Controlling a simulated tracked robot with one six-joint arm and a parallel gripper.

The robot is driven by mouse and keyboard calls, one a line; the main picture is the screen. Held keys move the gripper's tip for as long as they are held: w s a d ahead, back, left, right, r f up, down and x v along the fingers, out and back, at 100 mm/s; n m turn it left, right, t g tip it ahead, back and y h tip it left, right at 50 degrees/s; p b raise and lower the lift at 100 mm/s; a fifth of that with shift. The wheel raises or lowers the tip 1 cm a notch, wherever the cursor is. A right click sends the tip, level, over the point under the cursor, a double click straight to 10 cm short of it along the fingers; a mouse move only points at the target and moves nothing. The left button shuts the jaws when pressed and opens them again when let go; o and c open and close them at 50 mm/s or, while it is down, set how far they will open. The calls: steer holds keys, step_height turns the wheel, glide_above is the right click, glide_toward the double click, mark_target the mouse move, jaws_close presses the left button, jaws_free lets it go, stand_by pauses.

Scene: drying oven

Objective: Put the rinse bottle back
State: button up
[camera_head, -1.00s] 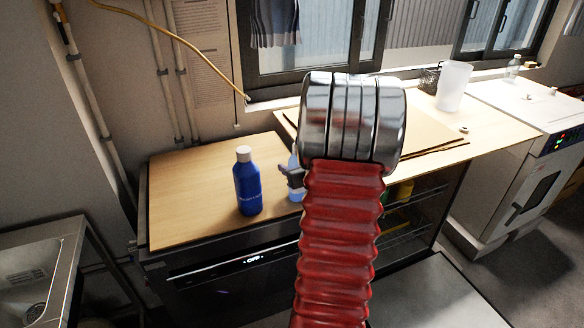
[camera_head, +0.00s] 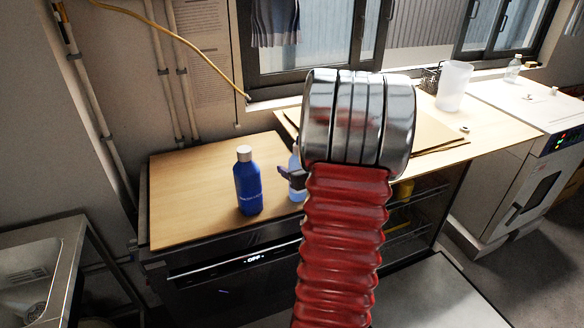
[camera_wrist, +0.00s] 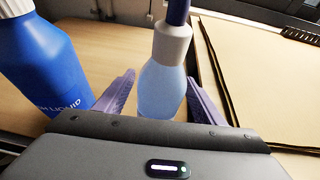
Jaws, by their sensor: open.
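The rinse bottle (camera_wrist: 160,88), a translucent pale blue bottle with a white collar and a dark blue nozzle, stands upright on the wooden worktop (camera_head: 200,190). In the head view the rinse bottle (camera_head: 296,194) is mostly hidden behind my gripper and arm. My gripper (camera_wrist: 161,76) is open, with one purple finger on each side of the bottle's body. I cannot tell whether either finger touches it. In the head view only a dark part of my gripper (camera_head: 292,177) shows, beside the bottle.
A solid blue bottle (camera_head: 248,183) with a pale cap stands close to the left; it also shows in the wrist view (camera_wrist: 40,65). Brown boards (camera_head: 425,130) lie to the right. A white beaker (camera_head: 454,87) stands farther back. The worktop left of the blue bottle is clear.

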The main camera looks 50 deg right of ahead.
steer(key=v, duration=1)
steer(key=shift+f, duration=0.1)
stand_by(0.6)
steer(key=w+a+r+n+y, duration=0.25)
steer(key=a+n, duration=0.35)
steer(key=a, duration=0.4)
steer(key=w+a+r+n+g+y, duration=0.1)
steer(key=w+a+n+y, duration=0.25)
steer(key=a+n, duration=0.45)
steer(key=w+a+r+n+y, duration=0.1)
steer(key=w+a+n+y, duration=0.25)
steer(key=a, duration=0.85)
steer(key=s+a+n+g, duration=0.4)
steer(key=s+a+n, duration=0.2)
steer(key=a+n, duration=0.6)
steer(key=s+a+r+n+g+h, duration=0.1)
steer(key=s+a+r+n+h, duration=0.1)
steer(key=s+n, duration=0.6)
steer(key=shift+a+r+n+h, duration=0.35)
steer(key=shift+a+n+h, duration=0.25)
steer(key=shift+n, duration=1.45)
steer(key=shift+c, duration=0.4)
